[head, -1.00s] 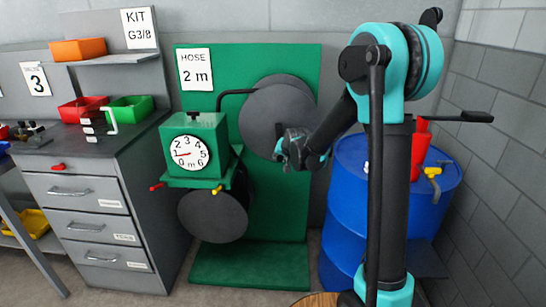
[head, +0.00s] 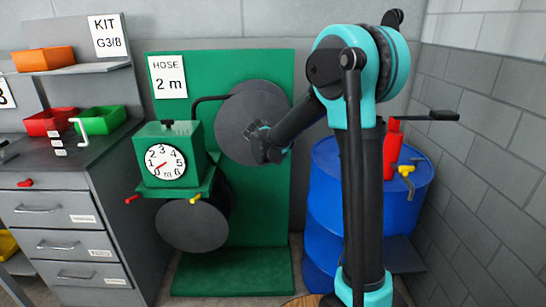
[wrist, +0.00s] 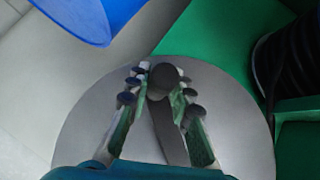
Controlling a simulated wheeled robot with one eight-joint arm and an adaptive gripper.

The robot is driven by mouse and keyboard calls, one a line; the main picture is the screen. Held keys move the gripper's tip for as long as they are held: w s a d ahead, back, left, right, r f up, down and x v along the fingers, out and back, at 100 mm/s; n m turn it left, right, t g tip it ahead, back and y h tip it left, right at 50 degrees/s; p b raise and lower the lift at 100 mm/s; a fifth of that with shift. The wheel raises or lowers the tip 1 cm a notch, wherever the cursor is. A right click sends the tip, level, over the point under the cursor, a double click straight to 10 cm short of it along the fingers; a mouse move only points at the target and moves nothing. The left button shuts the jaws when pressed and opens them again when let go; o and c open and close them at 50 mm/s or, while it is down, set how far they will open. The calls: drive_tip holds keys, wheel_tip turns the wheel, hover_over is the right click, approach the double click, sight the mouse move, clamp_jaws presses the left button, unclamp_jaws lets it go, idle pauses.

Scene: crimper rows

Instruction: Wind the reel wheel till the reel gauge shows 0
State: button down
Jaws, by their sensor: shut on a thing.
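The reel wheel (head: 240,110) is a dark grey disc on the green board, right of the gauge box. My gripper (head: 266,145) is at its lower right part. In the wrist view my gripper (wrist: 160,88) is shut on a dark round knob (wrist: 163,76), with the grey wheel face (wrist: 85,130) behind it. A dark bar (wrist: 170,135) runs from the knob down the picture. The reel gauge (head: 166,161) is a white dial on a green box, marked 0 to 6 m. Its red needle points lower left, between 0 and 1.
A hose sign (head: 167,77) reads 2 m. A second dark disc (head: 192,226) sits below the gauge box. A blue drum (head: 325,215) stands right of the board, partly behind my arm. Grey drawers (head: 65,235) stand at left.

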drive_tip(key=shift+d+r, duration=0.25)
drive_tip(key=shift+r, duration=0.1)
idle(0.3)
drive_tip(key=c, duration=1.3)
unclamp_jaws()
drive_tip(key=shift+s+r, duration=0.1)
drive_tip(key=v, duration=1.1)
drive_tip(key=shift+s+a+r, duration=0.1)
drive_tip(key=shift+s+r, duration=0.15)
drive_tip(key=shift+r, duration=0.1)
